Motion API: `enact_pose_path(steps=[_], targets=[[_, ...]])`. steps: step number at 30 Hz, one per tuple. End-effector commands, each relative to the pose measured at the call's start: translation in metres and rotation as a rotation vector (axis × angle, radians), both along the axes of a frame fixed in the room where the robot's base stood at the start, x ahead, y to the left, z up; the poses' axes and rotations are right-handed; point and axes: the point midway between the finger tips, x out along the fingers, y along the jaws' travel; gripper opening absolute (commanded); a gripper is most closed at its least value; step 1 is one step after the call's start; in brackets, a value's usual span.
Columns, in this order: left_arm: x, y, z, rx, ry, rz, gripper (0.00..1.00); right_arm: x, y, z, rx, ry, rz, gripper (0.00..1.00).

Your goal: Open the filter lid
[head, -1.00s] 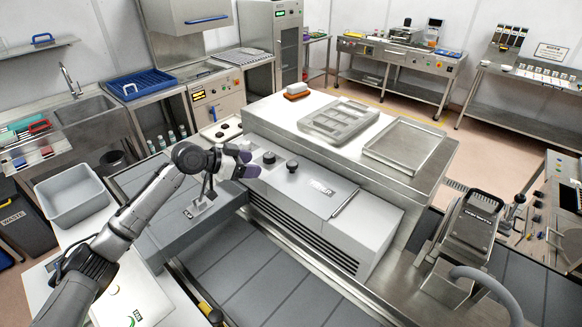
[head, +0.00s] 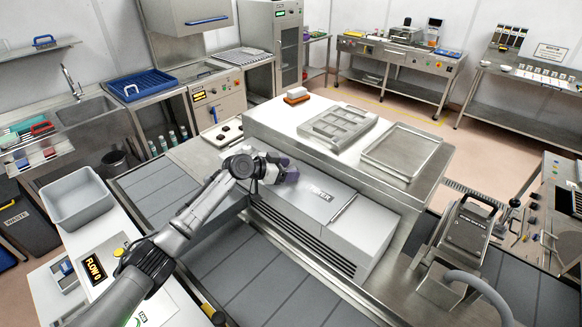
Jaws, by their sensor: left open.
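The filter lid (head: 309,207) is a pale grey flat panel with a dark label, on top of the low grey housing in the middle of the head view. It looks shut and flat, with a dark line along its right edge. My left gripper (head: 286,173), with purple-tipped fingers, is open over the left part of the lid. I cannot tell whether the fingers touch a knob or the lid. My right gripper is not in view.
A raised steel block behind the lid carries a mould plate (head: 339,123), an empty tray (head: 402,147) and an orange-and-white block (head: 297,95). A dark machine with a hose (head: 469,233) stands at the right. A grey bin (head: 78,200) is at the left. The grey belt in front is clear.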

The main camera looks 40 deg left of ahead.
Motion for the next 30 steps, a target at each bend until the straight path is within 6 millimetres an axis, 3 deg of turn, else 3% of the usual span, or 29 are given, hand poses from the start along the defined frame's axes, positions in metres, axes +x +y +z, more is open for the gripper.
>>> enact_pose_path(steps=[16, 30], targets=[[0.0104, -0.0054, -0.0049, 0.001, 0.001, 0.0, 0.61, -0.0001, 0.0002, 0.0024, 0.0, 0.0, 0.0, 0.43], [0.0102, -0.0052, -0.0047, 0.001, 0.0, 0.0, 0.16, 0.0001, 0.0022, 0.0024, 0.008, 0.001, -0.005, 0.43]])
